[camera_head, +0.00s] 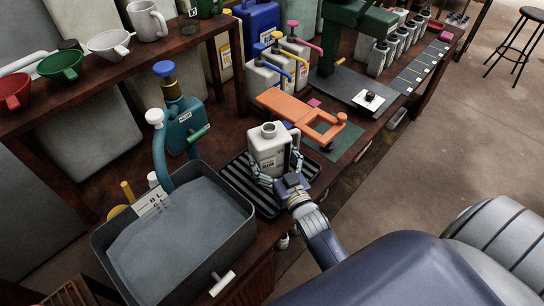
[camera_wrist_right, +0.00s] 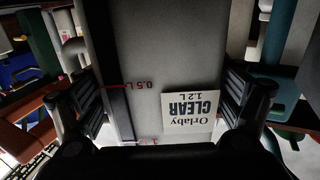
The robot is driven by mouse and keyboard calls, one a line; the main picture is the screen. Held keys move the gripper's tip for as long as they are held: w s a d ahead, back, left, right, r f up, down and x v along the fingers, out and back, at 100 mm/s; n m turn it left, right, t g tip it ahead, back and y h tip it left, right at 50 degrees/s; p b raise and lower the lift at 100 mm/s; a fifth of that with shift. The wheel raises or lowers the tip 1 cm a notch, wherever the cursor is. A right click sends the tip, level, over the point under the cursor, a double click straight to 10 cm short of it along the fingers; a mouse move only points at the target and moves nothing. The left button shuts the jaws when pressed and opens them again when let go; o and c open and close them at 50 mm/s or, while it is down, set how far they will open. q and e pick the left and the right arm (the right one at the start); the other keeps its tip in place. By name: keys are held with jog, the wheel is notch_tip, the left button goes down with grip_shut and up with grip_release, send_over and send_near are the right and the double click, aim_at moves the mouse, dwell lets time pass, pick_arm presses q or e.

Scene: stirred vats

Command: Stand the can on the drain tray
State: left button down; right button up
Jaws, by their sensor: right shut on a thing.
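My left gripper is not in view.
An orange tool (camera_head: 300,112) lies behind the can on a green mat (camera_head: 346,145). Pump bottles (camera_head: 265,78) stand farther back. The bench's front edge is close to the tray.

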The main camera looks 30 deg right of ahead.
jog(key=o, duration=0.9)
jog(key=shift+f, duration=0.1)
jog(key=shift+o, duration=0.2)
jog(key=shift+r, duration=0.2)
jog(key=shift+s+f, duration=0.15)
jog(key=shift+s, duration=0.15)
jog(key=s+b, duration=0.1)
jog(key=s, duration=1)
jog(key=shift+s+a, duration=0.2)
jog(key=shift+a, duration=0.15)
